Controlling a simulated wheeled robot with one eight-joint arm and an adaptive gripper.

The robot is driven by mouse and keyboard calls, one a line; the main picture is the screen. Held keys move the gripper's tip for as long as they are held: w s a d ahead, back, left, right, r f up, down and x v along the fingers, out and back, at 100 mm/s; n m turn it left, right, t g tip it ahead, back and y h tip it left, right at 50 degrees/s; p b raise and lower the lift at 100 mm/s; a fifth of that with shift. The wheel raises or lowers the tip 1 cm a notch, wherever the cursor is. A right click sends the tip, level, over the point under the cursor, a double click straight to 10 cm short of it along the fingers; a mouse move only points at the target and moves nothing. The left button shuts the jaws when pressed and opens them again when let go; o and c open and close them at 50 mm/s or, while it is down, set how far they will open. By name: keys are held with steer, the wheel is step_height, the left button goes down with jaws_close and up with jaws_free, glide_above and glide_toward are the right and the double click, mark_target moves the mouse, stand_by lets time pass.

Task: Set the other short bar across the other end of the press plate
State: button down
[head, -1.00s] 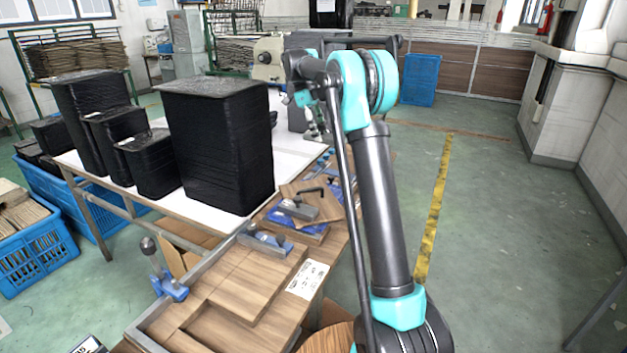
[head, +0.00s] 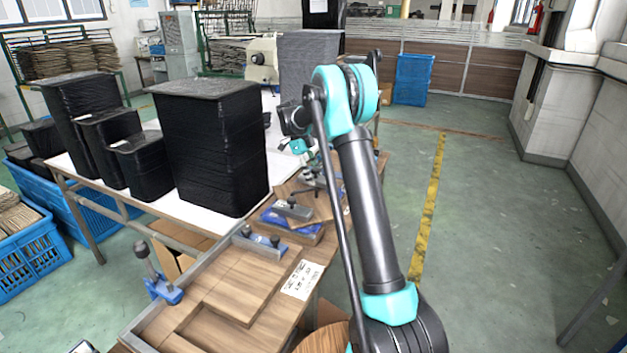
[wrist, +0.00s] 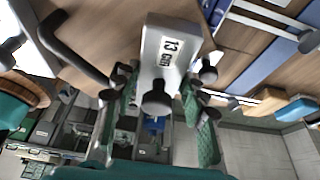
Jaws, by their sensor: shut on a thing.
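In the wrist view my gripper (wrist: 158,118) has its green-padded fingers on either side of a pale grey short bar (wrist: 158,45) with a "13 cm"-like label and dark knobs. It is shut on this bar. In the head view my gripper (head: 311,168) is small and partly hidden by my arm, above the far part of the bench; the held bar is not clear there. Another grey bar (head: 293,210) lies on a blue piece nearer on the bench. A grey bar with dark knobs (head: 258,244) lies across the far end of the wooden panel. I cannot tell which piece is the press plate.
A bent black handle (wrist: 70,50) is close left of the held bar in the wrist view. A blue clamp with an upright knob (head: 163,288) stands at the tray's left. Black wrapped stacks (head: 212,145) fill the white table. The floor to the right is clear.

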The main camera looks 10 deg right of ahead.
steer(key=shift+f, duration=0.9)
steer(key=c, duration=0.9)
jaws_free()
steer(key=shift+o, duration=0.2)
